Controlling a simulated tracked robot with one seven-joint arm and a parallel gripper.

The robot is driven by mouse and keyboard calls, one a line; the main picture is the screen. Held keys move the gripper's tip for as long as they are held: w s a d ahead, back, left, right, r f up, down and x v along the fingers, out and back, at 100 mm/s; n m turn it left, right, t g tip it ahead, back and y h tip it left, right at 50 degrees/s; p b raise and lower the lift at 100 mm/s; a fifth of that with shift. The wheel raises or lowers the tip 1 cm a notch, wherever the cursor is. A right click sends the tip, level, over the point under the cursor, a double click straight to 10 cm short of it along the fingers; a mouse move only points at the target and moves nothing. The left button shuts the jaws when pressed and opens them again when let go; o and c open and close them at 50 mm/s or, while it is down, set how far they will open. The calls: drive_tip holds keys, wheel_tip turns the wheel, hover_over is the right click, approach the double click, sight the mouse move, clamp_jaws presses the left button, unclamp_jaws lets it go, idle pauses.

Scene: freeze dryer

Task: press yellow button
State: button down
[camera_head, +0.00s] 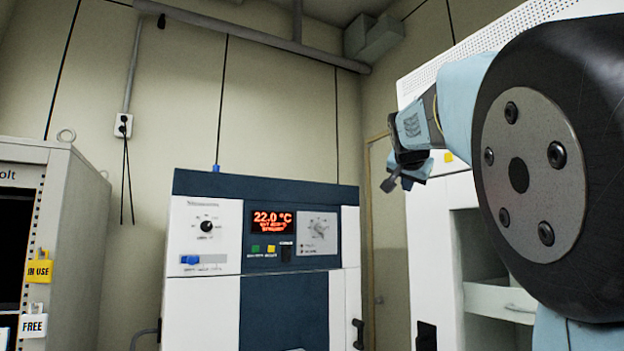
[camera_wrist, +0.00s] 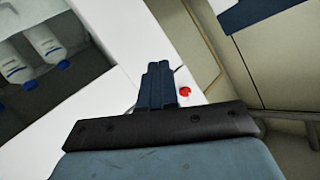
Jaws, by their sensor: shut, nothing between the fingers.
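A small yellow button (camera_head: 271,249) is on the dark front panel of the freeze dryer (camera_head: 203,270), just right of a green button (camera_head: 255,249) and below the red display (camera_head: 273,222). My gripper (camera_head: 388,184) is raised to the right of the freeze dryer, apart from the button, its fingers pointing left and slightly down. It also shows in the wrist view (camera_wrist: 158,70), fingers together with nothing between them. The yellow button is not seen in the wrist view.
A white cabinet (camera_head: 430,240) is behind my arm. A red button (camera_wrist: 185,91) and bottles (camera_wrist: 45,40) show in the wrist view. A grey cabinet (camera_head: 75,240) stands left.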

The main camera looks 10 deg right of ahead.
sight(448, 157)
drive_tip(key=w+d+r+m+t+h, duration=0.1)
drive_tip(key=w+d+r+m, duration=0.1)
drive_tip(key=d+r, duration=0.4)
wheel_tip(448, 157, up, 4)
drive_tip(key=shift+w+f+m+t, duration=0.2)
drive_tip(key=shift+w+m+t, duration=0.1)
drive_tip(key=shift+w+t, duration=0.1)
drive_tip(key=shift+w+d, duration=0.5)
drive_tip(key=shift+d, duration=0.85)
drive_tip(key=shift+w+d, duration=0.45)
drive_tip(key=shift+d, duration=0.9)
drive_tip(key=shift+w+d, duration=0.5)
drive_tip(key=shift+d, duration=0.85)
drive_tip(key=shift+w, duration=0.1)
drive_tip(key=shift+w+d, duration=0.2)
drive_tip(key=shift+d, duration=0.2)
